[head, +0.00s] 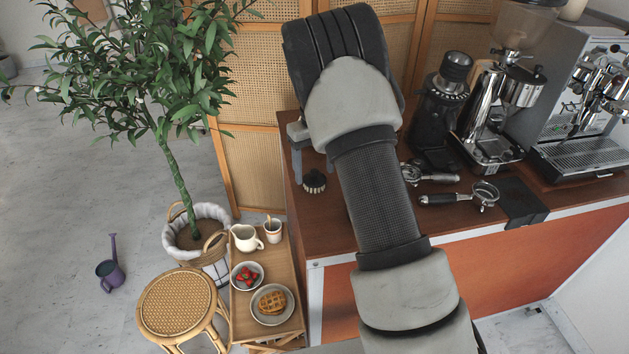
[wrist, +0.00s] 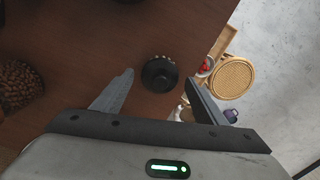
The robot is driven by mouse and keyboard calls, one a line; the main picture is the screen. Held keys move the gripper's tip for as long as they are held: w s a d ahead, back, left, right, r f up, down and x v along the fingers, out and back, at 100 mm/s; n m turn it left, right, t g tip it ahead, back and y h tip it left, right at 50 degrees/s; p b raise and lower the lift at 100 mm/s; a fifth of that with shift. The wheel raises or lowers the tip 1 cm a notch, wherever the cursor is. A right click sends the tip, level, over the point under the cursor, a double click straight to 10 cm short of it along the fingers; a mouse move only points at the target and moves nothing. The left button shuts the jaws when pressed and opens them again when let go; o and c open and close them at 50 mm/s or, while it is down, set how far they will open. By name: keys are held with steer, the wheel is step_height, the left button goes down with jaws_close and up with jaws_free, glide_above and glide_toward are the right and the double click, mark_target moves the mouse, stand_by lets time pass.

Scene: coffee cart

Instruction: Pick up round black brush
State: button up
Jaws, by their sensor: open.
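The round black brush (head: 314,182) stands on the brown counter near its left edge, with light bristles showing around its lower rim. In the wrist view the brush (wrist: 159,73) appears as a dark round top ahead of my fingertips, between their lines. My gripper (wrist: 159,80) is open and empty, with one finger on each side of the view. In the head view my gripper (head: 312,165) is partly hidden behind my arm, its fingers just behind and above the brush. I cannot tell the exact height of the fingers over the counter.
Portafilters (head: 484,195), a black grinder (head: 440,110) and an espresso machine (head: 585,100) stand on the counter (head: 335,235) to the right. Below its left edge are a small wooden table (head: 240,308) with food, a rattan stool (head: 177,300) and a potted tree (head: 170,170). A bean container (wrist: 18,85) shows at the wrist view's left.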

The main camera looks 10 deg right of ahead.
mark_target(315, 171)
step_height(315, 171, down, 3)
steer(key=c, duration=1)
steer(key=shift+r, duration=5.1)
